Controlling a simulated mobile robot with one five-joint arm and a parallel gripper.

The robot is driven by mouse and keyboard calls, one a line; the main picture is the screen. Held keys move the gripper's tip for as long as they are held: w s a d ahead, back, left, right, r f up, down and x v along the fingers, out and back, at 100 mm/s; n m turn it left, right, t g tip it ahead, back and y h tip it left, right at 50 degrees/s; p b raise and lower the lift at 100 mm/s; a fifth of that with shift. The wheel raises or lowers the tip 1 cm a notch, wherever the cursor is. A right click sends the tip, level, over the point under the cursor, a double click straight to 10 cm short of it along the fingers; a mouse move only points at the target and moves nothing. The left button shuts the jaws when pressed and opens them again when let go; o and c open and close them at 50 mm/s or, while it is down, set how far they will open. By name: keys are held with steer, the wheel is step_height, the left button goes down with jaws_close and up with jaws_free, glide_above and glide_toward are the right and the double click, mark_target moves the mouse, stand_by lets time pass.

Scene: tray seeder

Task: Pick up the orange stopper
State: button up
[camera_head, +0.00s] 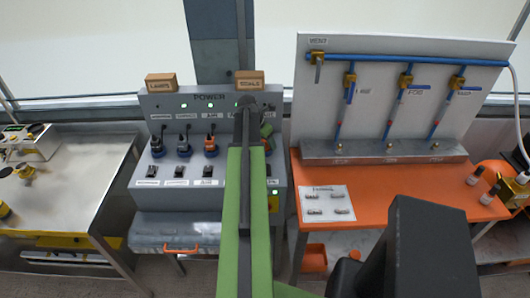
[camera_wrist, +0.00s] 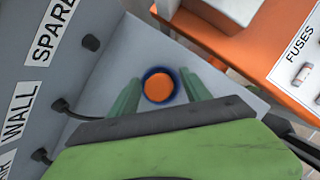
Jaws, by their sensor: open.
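The orange stopper (camera_wrist: 159,88) shows in the wrist view as a round orange disc inside a dark blue ring, on the grey face of the power panel (camera_wrist: 90,85). My gripper (camera_wrist: 160,77) is open, with one pale green finger on each side of the stopper. There is a gap on both sides, and I cannot tell how deep the fingers reach. In the head view my arm crosses the right part of the power panel (camera_head: 160,107) and hides the stopper.
Black plugs with cables sit left of the stopper, and an orange-ringed plug (camera_head: 210,145) shows on the panel. Two small boxes, labelled lamps (camera_head: 161,83) and scale (camera_head: 249,80), stand on top. An orange bench (camera_head: 395,205) with a fuses sheet (camera_head: 327,204) is at right.

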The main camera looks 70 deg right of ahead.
jaws_close()
steer(key=shift+r, duration=0.15)
